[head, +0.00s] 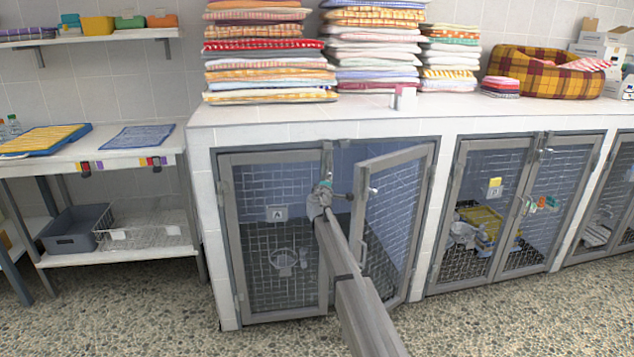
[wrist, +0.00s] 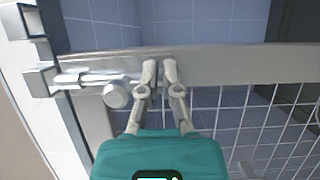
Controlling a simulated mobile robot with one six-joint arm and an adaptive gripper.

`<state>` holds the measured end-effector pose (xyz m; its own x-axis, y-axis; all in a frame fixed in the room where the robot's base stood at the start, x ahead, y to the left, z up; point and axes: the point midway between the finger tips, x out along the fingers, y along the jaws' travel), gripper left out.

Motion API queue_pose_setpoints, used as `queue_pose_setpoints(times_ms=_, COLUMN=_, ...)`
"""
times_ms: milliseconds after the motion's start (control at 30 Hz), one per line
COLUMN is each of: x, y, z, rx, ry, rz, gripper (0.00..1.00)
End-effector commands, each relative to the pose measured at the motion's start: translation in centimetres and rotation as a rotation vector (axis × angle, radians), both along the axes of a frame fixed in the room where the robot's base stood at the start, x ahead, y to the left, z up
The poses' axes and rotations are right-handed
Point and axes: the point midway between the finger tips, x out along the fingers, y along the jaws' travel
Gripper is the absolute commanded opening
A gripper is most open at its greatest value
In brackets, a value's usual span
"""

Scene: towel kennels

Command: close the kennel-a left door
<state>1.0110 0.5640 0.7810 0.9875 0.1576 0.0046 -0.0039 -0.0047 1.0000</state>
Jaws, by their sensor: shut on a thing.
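Kennel-a's left door (head: 276,235) is a grey metal frame with wire mesh and an "A" label. In the head view it stands at or nearly in its opening; a small gap cannot be ruled out. My gripper (head: 322,190) is at the upper part of its free-edge stile. In the wrist view my gripper (wrist: 159,72) has its fingers close together on the grey stile (wrist: 225,62), with mesh on one side and blue tile beyond. A latch with a round knob (wrist: 115,95) sits beside the fingers. My arm hides part of the stile in the head view.
Kennel-a's right door (head: 392,225) stands open outward, close to the right of my arm. Another kennel (head: 520,205) to the right has its doors shut. Folded towels (head: 268,50) are stacked on the counter (head: 300,112). The pebbled floor in front is clear.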

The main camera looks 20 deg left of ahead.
Motion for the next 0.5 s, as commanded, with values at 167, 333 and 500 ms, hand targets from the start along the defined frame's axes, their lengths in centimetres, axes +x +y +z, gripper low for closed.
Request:
queue_pose_setpoints(times_ms=167, x=-0.2, y=0.6, z=0.3, rx=-0.022, ry=-0.008, rz=0.099, gripper=0.00)
queue_pose_setpoints(times_ms=333, x=-3.0, y=1.1, z=0.3, rx=-0.018, ry=-0.008, rz=0.053, gripper=0.00)
queue_pose_setpoints(times_ms=500, x=-5.9, y=1.6, z=0.2, rx=-0.012, ry=-0.008, rz=0.014, gripper=0.00)
